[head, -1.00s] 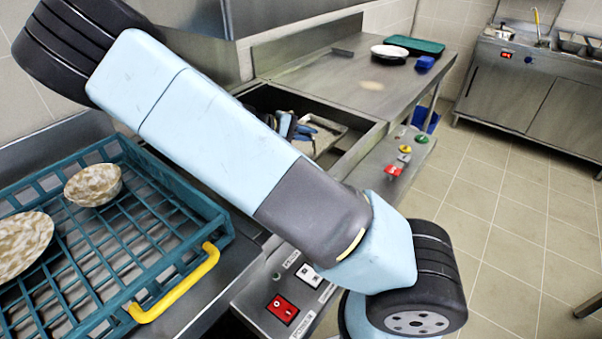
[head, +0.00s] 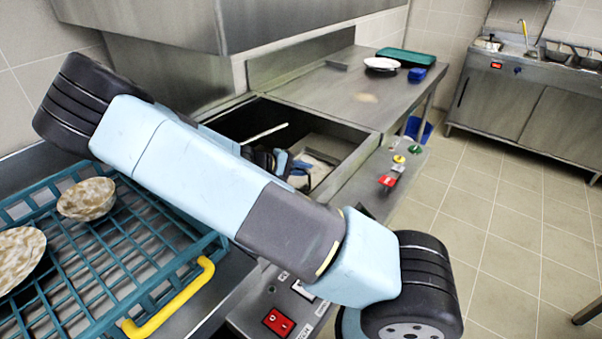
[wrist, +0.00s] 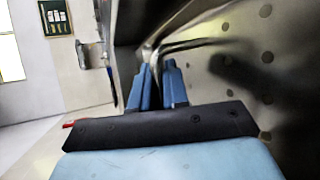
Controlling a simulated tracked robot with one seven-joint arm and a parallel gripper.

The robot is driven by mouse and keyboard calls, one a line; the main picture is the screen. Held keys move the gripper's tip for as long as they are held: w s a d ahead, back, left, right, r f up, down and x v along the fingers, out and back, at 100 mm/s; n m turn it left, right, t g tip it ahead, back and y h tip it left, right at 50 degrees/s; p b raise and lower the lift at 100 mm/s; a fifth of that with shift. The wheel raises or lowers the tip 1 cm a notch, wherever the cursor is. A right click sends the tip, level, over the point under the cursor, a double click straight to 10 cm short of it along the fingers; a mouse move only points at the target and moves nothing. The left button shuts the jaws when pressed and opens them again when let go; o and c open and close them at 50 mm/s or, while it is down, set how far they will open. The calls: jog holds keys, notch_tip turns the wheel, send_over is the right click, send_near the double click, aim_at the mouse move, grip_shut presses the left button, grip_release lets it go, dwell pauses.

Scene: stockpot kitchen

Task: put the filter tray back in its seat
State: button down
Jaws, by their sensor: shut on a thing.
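My gripper (head: 288,163) is down inside the open steel basin (head: 352,162), largely hidden behind my forearm in the head view. In the wrist view its two blue fingers (wrist: 158,82) are closed on a thin metal edge or handle. In the head view a thin pale strip (head: 265,133) slants across the basin above the gripper, probably the tray's edge. The seat cannot be made out clearly.
A teal dish rack (head: 185,250) with bowls and a yellow handle (head: 170,300) stands at left. A steel hood (head: 150,25) hangs above. The counter (head: 330,95) beyond the basin holds a white plate (head: 381,64), a blue item (head: 417,74) and a green tray (head: 405,56).

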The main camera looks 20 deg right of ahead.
jog(key=shift+f, duration=0.7)
jog(key=c, duration=1.1)
grip_release()
jog(key=v, duration=1.2)
